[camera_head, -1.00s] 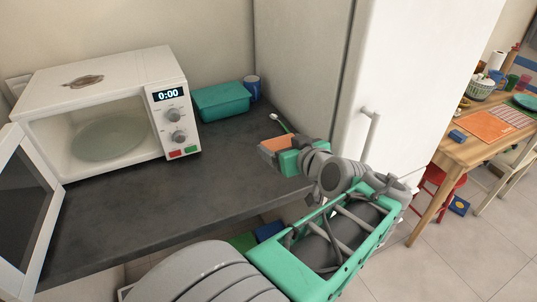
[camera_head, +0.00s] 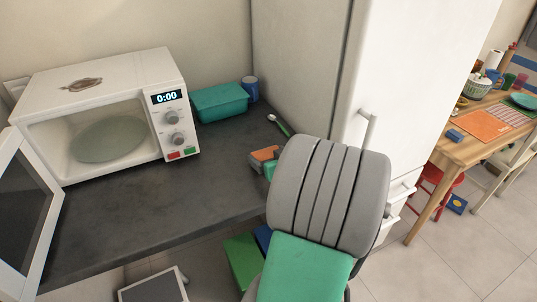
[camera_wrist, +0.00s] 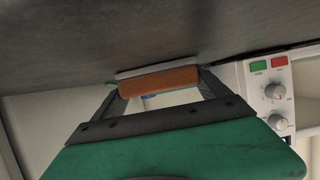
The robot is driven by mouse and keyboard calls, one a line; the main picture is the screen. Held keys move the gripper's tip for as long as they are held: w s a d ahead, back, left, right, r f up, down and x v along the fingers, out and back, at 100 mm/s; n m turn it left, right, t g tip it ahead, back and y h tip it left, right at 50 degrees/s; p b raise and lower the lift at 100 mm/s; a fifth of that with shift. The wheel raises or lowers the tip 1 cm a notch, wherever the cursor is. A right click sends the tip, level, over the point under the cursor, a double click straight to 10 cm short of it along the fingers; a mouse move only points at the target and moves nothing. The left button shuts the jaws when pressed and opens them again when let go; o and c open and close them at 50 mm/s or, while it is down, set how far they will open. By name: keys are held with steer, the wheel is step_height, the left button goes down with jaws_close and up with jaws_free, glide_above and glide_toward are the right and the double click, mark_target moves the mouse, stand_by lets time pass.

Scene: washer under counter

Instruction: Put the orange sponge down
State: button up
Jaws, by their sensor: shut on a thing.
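The orange sponge (camera_head: 264,154) is by the right end of the dark counter (camera_head: 150,200) in the head view, mostly hidden behind my arm. In the wrist view the sponge (camera_wrist: 158,80) is an orange block with a grey layer, held between the two fingertips. My gripper (camera_wrist: 160,88) is shut on it. The sponge is close to the dark counter surface in the wrist view; I cannot tell whether they touch.
An open white microwave (camera_head: 110,110) stands on the left of the counter. A teal container (camera_head: 220,102), a blue cup (camera_head: 250,88) and a green-handled brush (camera_head: 279,125) are at the back. A white fridge (camera_head: 375,80) stands to the right. The middle counter is clear.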

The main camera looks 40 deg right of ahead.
steer(key=o, duration=1.1)
steer(key=shift+c, duration=0.2)
steer(key=shift+s+r, duration=0.15)
steer(key=shift+r, duration=0.05)
steer(key=v, duration=1.1)
steer(key=shift+f+b, duration=0.1)
steer(key=shift+b, duration=0.3)
steer(key=shift+s+a, duration=0.15)
steer(key=shift+s, duration=0.15)
